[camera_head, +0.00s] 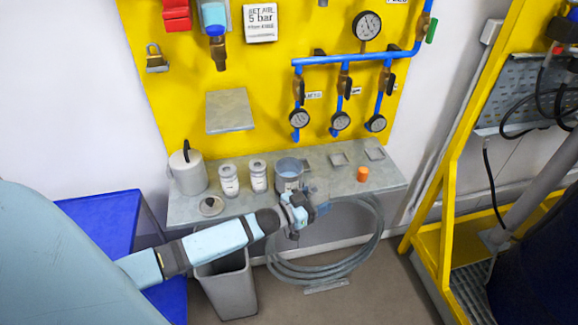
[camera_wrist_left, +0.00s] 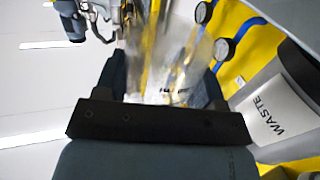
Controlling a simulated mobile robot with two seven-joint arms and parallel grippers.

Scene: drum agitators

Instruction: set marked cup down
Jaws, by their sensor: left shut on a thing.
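My left gripper (camera_head: 312,200) is at the front edge of the grey shelf (camera_head: 235,205), right of its middle. It is shut on a clear, see-through cup (camera_head: 319,187), which is faint against the shelf in the head view. In the left wrist view the clear cup (camera_wrist_left: 172,60) stands between the two dark fingers (camera_wrist_left: 160,85), with a small dark mark low on it. The gripper partly hides the shelf there; I cannot tell whether the cup touches it. My right gripper is not in view.
A pot with blue contents (camera_head: 289,170) stands just behind the gripper. Two white jars (camera_head: 244,178), a lidded canister (camera_head: 187,173), a round lid (camera_head: 211,206) and an orange cap (camera_head: 362,174) are also on the shelf. A waste bin (camera_head: 228,290) and coiled hose (camera_head: 330,270) are below.

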